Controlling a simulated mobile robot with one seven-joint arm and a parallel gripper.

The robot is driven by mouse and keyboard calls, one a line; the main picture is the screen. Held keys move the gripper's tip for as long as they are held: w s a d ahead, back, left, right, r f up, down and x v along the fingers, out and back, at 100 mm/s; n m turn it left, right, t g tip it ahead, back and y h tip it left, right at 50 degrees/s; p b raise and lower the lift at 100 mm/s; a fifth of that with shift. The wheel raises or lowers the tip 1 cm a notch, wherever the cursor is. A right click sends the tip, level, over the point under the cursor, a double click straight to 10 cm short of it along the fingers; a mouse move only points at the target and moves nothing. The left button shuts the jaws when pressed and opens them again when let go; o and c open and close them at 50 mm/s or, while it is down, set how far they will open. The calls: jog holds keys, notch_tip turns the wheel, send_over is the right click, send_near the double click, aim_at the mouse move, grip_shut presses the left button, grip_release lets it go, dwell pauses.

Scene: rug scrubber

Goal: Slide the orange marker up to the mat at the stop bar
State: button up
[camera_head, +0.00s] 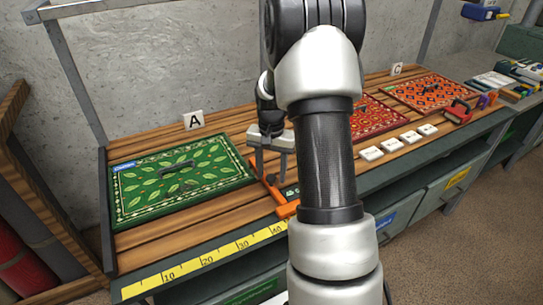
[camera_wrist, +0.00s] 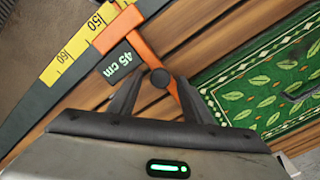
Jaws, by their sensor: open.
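The orange marker (camera_head: 288,210) sits at the front edge of the bench, its bar reaching back over the slats. In the wrist view the marker (camera_wrist: 131,44) has a dark round knob (camera_wrist: 160,79) and stands beside a "45 cm" label. My gripper (camera_wrist: 161,82) is open, with one finger on each side of the knob; contact is unclear. It also shows in the head view (camera_head: 270,178). The green leaf-patterned mat (camera_head: 150,196) lies left of the marker, near the dark rail (camera_head: 103,200) at the bench's left end. A narrow strip of wood shows between marker and mat.
A yellow ruler (camera_head: 190,268) runs along the front edge. A red mat (camera_head: 372,118) and an orange mat (camera_head: 428,92) lie to the right, the red one partly hidden by my arm. White blocks (camera_head: 392,145) sit along the front there. A handle lies on the green mat.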

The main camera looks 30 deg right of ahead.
notch_tip(320, 180, up, 17)
jog(key=p, duration=0.1)
dwell(0.4)
